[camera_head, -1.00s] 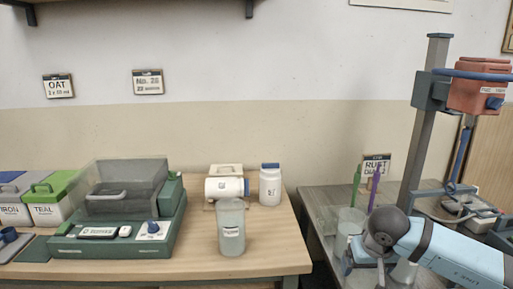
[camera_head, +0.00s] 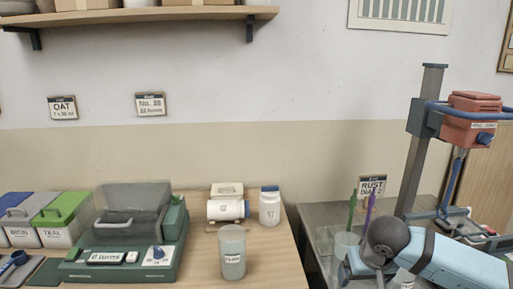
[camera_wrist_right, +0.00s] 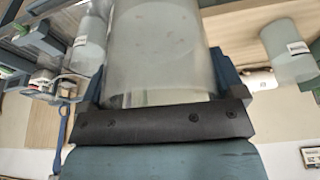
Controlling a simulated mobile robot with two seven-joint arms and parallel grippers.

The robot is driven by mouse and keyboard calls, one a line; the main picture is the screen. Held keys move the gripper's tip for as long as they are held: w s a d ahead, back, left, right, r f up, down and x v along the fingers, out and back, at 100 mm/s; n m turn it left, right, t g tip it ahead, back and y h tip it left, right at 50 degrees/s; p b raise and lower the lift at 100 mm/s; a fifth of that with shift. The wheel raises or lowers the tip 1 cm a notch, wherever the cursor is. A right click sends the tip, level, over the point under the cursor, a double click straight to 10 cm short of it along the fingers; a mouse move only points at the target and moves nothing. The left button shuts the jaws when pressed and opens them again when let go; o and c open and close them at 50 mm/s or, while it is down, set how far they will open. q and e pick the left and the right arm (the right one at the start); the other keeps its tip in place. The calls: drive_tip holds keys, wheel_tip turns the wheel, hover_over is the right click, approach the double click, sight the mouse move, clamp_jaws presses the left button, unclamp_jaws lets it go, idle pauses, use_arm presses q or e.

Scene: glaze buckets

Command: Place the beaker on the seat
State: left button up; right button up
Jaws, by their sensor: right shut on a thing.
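My right gripper (camera_head: 368,277) is low at the right of the head view, over the grey table. It is shut on a translucent beaker (camera_wrist_right: 160,50), whose rim is close to the palm in the wrist view. In the head view only a labelled part of this beaker (camera_head: 404,282) seems to show, below my arm at the bottom edge. A second, labelled beaker (camera_head: 232,252) stands upright on the wooden table and also shows in the wrist view (camera_wrist_right: 288,50). I cannot tell which part is the seat. My left gripper is out of view.
A stand with a red head (camera_head: 473,120) rises at the right. A clear cup (camera_head: 345,241) near green and purple sticks is beside my gripper. A green machine (camera_head: 125,262), lidded bins (camera_head: 62,212) and white jars (camera_head: 270,207) occupy the wooden table (camera_head: 275,268).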

use_arm(q)
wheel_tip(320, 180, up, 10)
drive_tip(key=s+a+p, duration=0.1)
drive_tip(key=p, duration=1.2)
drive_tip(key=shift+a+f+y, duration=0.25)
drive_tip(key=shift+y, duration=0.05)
use_arm(e)
drive_tip(key=w+v, duration=0.2)
drive_tip(key=v, duration=1.4)
drive_tip(key=shift+s+r, duration=0.15)
drive_tip(key=shift+r, duration=0.5)
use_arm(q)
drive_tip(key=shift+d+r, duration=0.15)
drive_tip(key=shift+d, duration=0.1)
